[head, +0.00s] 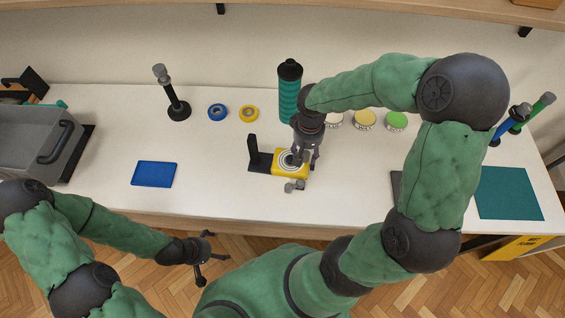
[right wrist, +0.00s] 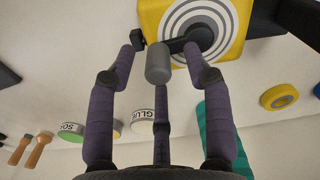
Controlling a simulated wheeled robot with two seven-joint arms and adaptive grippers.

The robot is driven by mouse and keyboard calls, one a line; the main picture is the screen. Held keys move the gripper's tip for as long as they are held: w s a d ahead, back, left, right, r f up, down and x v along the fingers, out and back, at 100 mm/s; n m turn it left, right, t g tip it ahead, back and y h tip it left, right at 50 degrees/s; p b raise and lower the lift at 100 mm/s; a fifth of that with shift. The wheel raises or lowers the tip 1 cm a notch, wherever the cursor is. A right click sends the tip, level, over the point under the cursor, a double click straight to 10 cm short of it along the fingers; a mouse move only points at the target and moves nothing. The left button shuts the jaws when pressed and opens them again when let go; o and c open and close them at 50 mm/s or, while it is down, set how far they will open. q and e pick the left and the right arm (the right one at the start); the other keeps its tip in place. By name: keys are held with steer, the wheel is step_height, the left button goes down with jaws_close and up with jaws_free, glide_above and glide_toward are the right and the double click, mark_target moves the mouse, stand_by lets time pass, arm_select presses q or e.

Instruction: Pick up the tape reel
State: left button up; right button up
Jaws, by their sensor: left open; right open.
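The tape reel (head: 278,162) is a yellow case with white and black rings on its face, lying on the white table near the front edge. It fills the top of the right wrist view (right wrist: 228,45), where its black crank arm carries a grey knob (right wrist: 158,62). My right gripper (head: 305,160) hangs over the reel's right part and hides some of it. Its fingers are spread, with the knob between the fingertips in the right wrist view; I cannot tell whether they touch. My left gripper (head: 205,258) is open and empty in front of the table edge.
A black stand (head: 253,150) adjoins the reel's left side. Behind are blue (head: 217,112) and yellow (head: 249,113) rings, a teal bottle (head: 290,90) and several round tins (head: 396,121). A blue pad (head: 154,174) lies left, with clear table between it and the stand.

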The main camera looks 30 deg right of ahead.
steer(key=shift+f, duration=0.95)
steer(key=shift+r, duration=0.1)
jaws_close()
